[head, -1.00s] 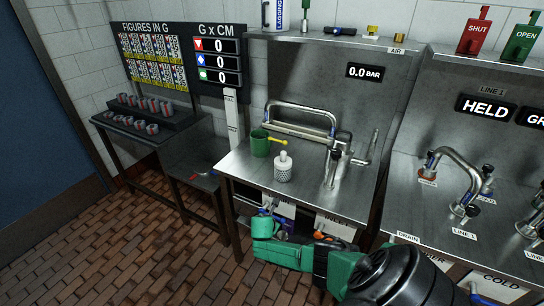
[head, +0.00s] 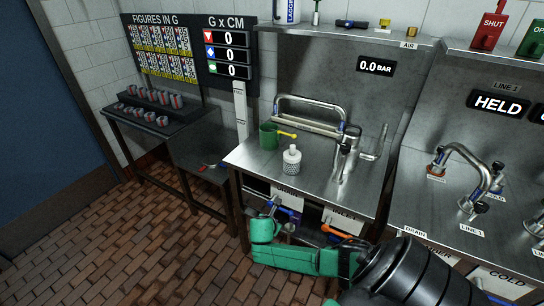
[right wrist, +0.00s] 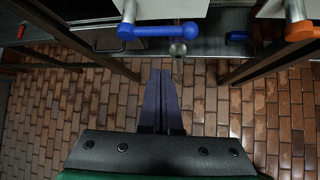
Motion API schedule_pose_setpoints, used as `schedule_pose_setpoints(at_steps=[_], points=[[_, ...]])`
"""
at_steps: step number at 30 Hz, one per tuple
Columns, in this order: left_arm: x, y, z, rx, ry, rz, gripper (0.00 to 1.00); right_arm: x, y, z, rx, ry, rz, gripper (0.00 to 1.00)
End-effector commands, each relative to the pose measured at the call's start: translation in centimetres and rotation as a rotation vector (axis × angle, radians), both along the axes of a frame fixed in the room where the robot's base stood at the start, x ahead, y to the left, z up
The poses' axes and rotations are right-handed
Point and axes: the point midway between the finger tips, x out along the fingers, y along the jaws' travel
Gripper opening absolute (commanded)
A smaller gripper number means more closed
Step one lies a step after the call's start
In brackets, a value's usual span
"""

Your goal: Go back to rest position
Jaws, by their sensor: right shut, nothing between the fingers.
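My right gripper (right wrist: 163,78) shows in the right wrist view, its two dark fingers pressed together with nothing between them. It is in front of the steel bench, over the brick floor and below the benchtop. In the head view my right arm reaches in from the lower right with green links. The fingers are not clear there. My left gripper is not in view.
A low side table stands left. The brick floor (head: 150,250) is clear at lower left.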

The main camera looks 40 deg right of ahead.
Motion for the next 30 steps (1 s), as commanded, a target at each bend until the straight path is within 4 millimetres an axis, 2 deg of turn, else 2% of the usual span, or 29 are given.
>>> schedule_pose_setpoints(at_steps=[5,22,23,26,29,30], points=[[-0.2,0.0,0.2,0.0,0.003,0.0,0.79,-0.3,0.8,0.9,0.001,0.0,0.0,0.0],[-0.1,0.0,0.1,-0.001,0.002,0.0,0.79,-0.5,0.9,0.4,0.012,-0.001,-0.008,0.0],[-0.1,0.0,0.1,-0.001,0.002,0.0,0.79,-0.7,1.0,-0.2,0.028,-0.005,-0.019,0.0],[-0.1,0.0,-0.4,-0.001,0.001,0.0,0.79,-3.2,2.0,-4.5,0.153,-0.031,-0.127,0.0],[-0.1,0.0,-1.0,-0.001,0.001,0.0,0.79,-8.3,4.0,-11.4,0.359,-0.078,-0.345,0.0],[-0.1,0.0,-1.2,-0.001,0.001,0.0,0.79,-10.9,5.1,-14.2,0.444,-0.098,-0.455,0.0]])
